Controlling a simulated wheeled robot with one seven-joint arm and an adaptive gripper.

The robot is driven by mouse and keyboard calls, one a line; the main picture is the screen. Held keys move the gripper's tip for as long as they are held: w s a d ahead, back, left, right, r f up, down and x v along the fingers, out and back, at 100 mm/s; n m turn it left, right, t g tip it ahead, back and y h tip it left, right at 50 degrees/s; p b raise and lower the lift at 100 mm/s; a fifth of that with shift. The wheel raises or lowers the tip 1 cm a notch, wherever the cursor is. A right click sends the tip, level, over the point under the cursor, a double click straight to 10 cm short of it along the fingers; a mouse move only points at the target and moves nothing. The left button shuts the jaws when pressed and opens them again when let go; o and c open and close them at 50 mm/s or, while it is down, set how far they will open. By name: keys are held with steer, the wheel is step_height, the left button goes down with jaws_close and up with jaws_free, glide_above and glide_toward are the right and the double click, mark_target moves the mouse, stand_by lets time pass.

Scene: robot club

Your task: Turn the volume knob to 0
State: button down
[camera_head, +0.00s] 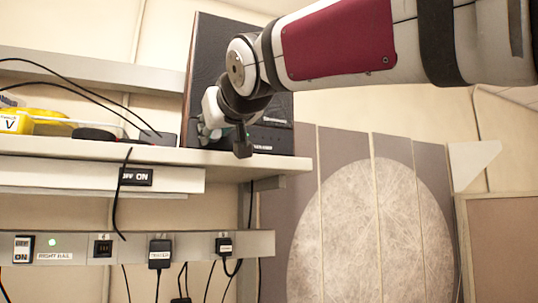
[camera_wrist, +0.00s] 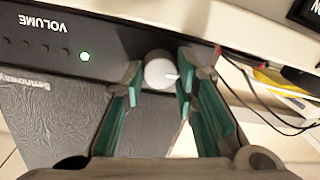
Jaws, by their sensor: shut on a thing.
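The volume knob (camera_wrist: 157,75) is a round, pale grey knob with a white pointer mark. In the wrist view the panel shows upside down, and the mark points to the picture's right. The knob sits on the black front panel of a speaker (camera_wrist: 60,118), beside the word VOLUME. My gripper (camera_wrist: 159,63) is shut on the knob, one teal finger on each side. In the head view the speaker (camera_head: 212,60) stands on the shelf, and my gripper (camera_head: 222,135) is at its front. The knob is hidden there.
A green light (camera_wrist: 85,56) glows on the panel, with several small dark holes beside it. The shelf (camera_head: 120,149) carries a yellow tool (camera_head: 42,122) and black cables at left. A rail (camera_head: 75,247) with switches and plugs runs below.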

steer(key=shift+n, duration=1)
steer(key=c, duration=1.3)
jaws_free()
steer(key=v, duration=1.2)
steer(key=shift+a, duration=0.1)
